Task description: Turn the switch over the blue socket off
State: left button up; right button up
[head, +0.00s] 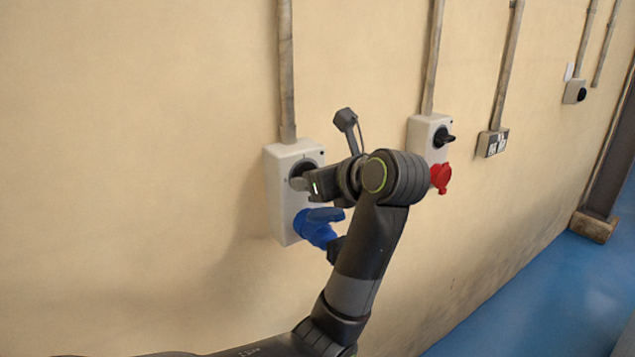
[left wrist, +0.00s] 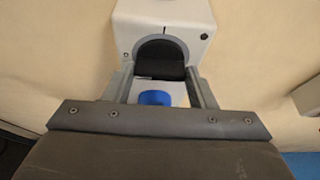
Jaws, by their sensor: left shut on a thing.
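The switch over the blue socket is a black rotary knob (head: 301,170) on a grey-white wall box (head: 279,205). In the left wrist view the knob (left wrist: 160,62) sits between the two fingers, under a grey dial ring with a dark mark at its top. The blue socket (head: 318,226) is on the lower part of the same box, with its top also showing in the left wrist view (left wrist: 155,97). My left gripper (head: 300,184) is at the knob and shut on it; its own wrist partly hides the knob in the head view. My right gripper is not in view.
A second wall box (head: 421,135) with a black switch and a red socket (head: 440,178) stands to the right. Conduits run up the wall. The blue floor (head: 540,290) is clear.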

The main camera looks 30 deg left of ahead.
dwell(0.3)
pick_arm(q)
jog(key=o, duration=1)
jog(key=b+v, duration=0.4)
jog(key=v, duration=1.3)
jog(key=shift+d+r, duration=0.15)
jog(key=shift+r, duration=0.05)
